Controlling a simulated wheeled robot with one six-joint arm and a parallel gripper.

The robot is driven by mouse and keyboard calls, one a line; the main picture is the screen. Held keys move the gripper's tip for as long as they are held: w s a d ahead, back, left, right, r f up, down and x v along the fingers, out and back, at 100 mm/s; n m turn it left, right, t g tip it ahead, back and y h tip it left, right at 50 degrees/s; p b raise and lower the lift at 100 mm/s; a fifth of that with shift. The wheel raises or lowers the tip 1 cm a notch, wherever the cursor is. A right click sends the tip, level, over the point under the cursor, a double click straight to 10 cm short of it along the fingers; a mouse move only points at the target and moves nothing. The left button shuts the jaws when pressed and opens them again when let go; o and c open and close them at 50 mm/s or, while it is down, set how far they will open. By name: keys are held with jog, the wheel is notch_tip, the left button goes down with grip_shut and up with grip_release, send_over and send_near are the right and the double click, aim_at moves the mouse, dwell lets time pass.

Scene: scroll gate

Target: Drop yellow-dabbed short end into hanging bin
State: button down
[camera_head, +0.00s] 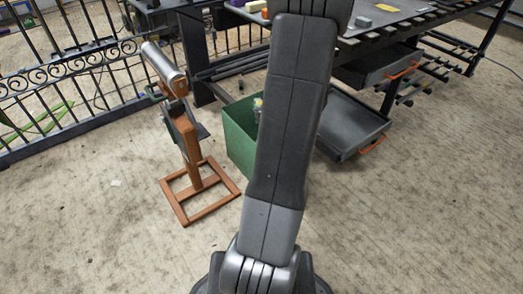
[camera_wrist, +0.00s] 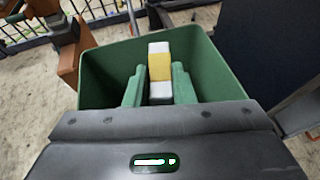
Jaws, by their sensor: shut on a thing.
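A short bar end with a yellow band (camera_wrist: 159,67) and pale grey ends is between the fingers of my gripper (camera_wrist: 158,88) in the wrist view. The gripper is shut on it. The green bin (camera_wrist: 108,66) opens around and below the fingers and the piece, which appear over its mouth. How far the piece is above the bin floor I cannot tell. In the head view the bin (camera_head: 238,143) is beside the dark workbench, partly hidden by my arm. A small yellowish bit shows at its mouth; the gripper is mostly hidden there.
An orange-brown stand (camera_head: 190,150) with a silver cylinder on top is just left of the bin. A dark workbench (camera_head: 385,20) is behind, with an open grey tray (camera_head: 352,125) to the right. An iron fence (camera_head: 70,70) is at the left.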

jog(key=c, duration=1.1)
grip_release()
jog(key=shift+f, duration=0.1)
jog(key=shift+c, duration=0.2)
jog(key=shift+s, duration=0.1)
jog(key=p+v, duration=0.3)
jog(key=v, duration=1)
jog(key=shift+s+d, duration=0.2)
jog(key=shift+s, duration=0.05)
